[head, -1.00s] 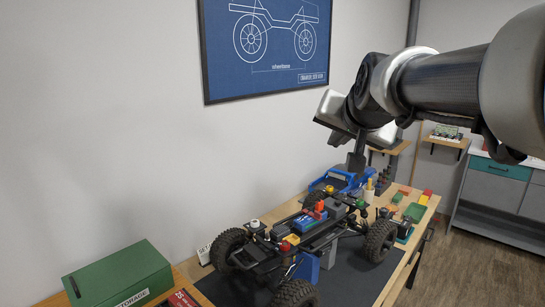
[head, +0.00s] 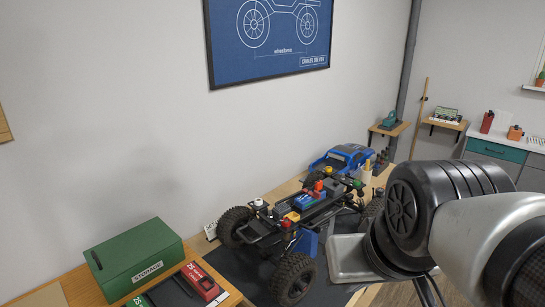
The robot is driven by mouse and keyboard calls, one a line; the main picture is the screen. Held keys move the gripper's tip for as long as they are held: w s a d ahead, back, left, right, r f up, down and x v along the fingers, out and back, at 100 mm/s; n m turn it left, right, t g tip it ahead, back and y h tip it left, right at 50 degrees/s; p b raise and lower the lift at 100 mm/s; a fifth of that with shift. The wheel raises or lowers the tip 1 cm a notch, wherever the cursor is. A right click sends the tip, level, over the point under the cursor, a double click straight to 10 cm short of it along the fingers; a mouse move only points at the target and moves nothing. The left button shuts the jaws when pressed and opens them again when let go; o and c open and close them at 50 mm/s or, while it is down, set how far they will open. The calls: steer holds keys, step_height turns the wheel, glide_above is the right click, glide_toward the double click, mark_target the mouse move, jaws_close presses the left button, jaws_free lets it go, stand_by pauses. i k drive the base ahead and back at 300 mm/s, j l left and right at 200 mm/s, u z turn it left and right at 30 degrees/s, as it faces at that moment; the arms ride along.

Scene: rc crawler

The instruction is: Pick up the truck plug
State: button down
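The crawler truck chassis (head: 312,212) with big black tyres stands on a dark mat on the bench. A blue block (head: 307,201) with a red-orange piece (head: 319,186) above it sits on the chassis. A small yellow piece (head: 292,216) with red beside it is nearer the front. I cannot tell which small part is the truck plug.
A green storage box (head: 134,257) and a red case (head: 200,281) sit at the front left. A blue truck body (head: 343,158) stands behind the chassis. The wall is close along the left. Shelves and a cabinet (head: 495,150) are at the far right.

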mark_target(318, 186)
steer(key=k, duration=0.45)
steer(key=k+u, duration=0.25)
steer(key=k, duration=0.15)
steer(key=k+j+u, duration=0.25)
steer(key=k, duration=0.15)
steer(key=l+u, duration=0.15)
steer(key=u, duration=0.2)
steer(key=i+l+u, duration=0.15)
steer(key=u, duration=0.15)
steer(key=l+u, duration=0.2)
steer(key=u, duration=0.15)
steer(key=i+l, duration=0.1)
steer(key=l, duration=0.45)
steer(key=i+l, duration=0.1)
steer(key=l, duration=0.45)
steer(key=i+l, duration=0.1)
steer(key=l, duration=0.45)
steer(key=i+l, duration=0.1)
steer(key=l, duration=0.4)
steer(key=i+l, duration=0.1)
steer(key=l, duration=0.45)
steer(key=i+l, duration=0.1)
steer(key=l, duration=0.45)
steer(key=i+l, duration=0.1)
steer(key=l, duration=0.45)
steer(key=i+l, duration=0.1)
steer(key=l, duration=0.45)
